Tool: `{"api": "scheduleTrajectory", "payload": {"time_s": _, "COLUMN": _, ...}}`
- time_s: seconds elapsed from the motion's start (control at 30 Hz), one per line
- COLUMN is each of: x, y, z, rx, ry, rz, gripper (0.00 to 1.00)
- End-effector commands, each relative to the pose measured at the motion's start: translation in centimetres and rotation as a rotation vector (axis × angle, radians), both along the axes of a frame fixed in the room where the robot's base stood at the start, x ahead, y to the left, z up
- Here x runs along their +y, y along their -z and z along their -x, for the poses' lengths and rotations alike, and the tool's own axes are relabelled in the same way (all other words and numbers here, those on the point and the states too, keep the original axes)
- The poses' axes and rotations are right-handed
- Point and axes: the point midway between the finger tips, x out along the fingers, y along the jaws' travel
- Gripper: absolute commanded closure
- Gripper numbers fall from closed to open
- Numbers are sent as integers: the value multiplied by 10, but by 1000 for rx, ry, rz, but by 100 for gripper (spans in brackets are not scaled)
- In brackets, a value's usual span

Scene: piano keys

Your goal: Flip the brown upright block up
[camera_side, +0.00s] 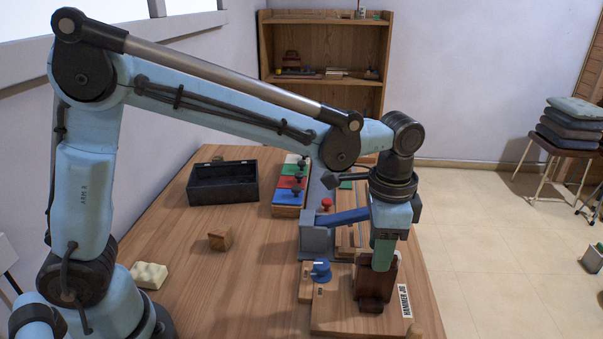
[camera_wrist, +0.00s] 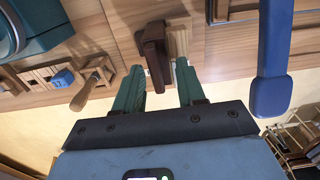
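The brown upright block (camera_side: 362,276) stands on the wooden board labelled HAMMER JIG (camera_side: 335,313), at the front right of the table. A darker foot shows at its base. My gripper (camera_side: 383,262) points down at the block's top, and its green finger hides part of it. In the wrist view the reddish-brown block (camera_wrist: 153,48) reaches between the two green fingertips of my gripper (camera_wrist: 159,70). The fingers are apart, and a gap shows on the right side. Contact on the left side is hard to tell.
A blue knob (camera_side: 320,270) sits left of the block. A grey post with a blue lever (camera_side: 348,217) stands behind it. Coloured panels with knobs (camera_side: 290,190), a black open box (camera_side: 222,184) and a small wooden block (camera_side: 220,239) lie farther left.

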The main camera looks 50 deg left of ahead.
Motion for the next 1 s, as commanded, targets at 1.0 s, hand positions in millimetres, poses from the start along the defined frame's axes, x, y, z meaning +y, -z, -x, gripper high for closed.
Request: {"api": "scheduleTrajectory", "payload": {"time_s": 1.0, "x": 0, "y": -119, "z": 0, "rx": -1, "ry": 0, "rz": -1, "gripper": 61}}
